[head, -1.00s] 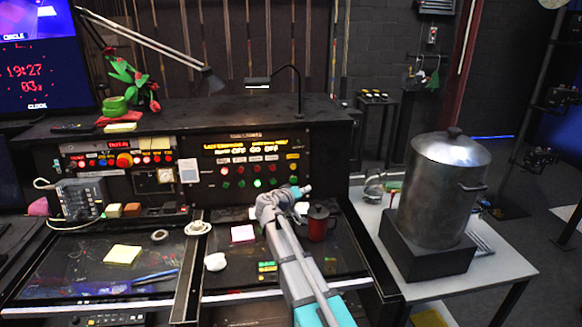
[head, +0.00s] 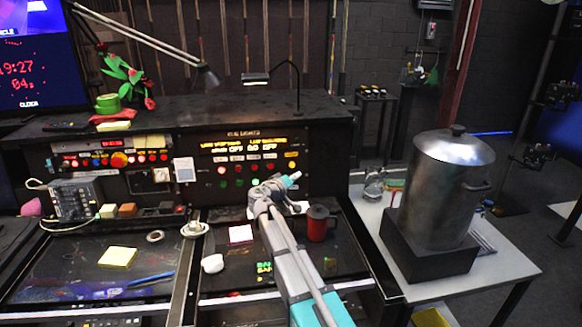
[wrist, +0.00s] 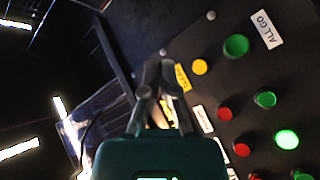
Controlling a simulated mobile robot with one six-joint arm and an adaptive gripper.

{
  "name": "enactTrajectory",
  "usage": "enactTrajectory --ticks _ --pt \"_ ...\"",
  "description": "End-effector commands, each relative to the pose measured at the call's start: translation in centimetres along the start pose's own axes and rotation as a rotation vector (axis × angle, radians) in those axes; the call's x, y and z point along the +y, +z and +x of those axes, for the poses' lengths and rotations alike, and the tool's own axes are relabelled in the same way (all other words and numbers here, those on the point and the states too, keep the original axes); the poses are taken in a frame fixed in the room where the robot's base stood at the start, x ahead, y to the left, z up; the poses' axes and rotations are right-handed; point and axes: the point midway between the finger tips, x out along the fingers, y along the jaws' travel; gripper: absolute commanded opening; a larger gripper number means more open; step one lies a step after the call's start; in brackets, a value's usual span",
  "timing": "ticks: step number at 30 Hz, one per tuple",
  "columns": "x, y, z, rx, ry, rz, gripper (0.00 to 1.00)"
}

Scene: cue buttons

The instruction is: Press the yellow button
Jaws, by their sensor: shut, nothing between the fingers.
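The yellow button (wrist: 200,67) sits on the black cue lights panel, beside a yellow label (wrist: 182,77) in the wrist view. In the head view the yellow button (head: 292,165) is small, at the right end of the panel, just above my gripper's tip. My gripper (head: 295,176) is in front of the panel's right side. In the wrist view my gripper (wrist: 161,66) has its fingers together and empty, left of the yellow button. A gap shows between them in the picture; contact is not visible.
Red buttons (wrist: 225,113) and green buttons (wrist: 237,46) share the panel; one green button (wrist: 287,139) is lit. A dark red mug (head: 318,225) stands on the desk below my gripper. A large metal pot (head: 447,190) stands on the right table.

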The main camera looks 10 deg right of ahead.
Motion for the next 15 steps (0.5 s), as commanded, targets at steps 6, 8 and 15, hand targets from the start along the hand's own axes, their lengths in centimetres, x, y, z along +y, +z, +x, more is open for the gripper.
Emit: enactTrajectory --ticks 6,8,15 --pt "-0.9 -0.9 1.2 0.000 0.000 0.000 0.00" --pt "-1.2 -1.2 1.6 0.000 0.000 0.000 0.00" --pt "-2.6 -2.5 3.3 0.000 -0.001 0.000 0.00"
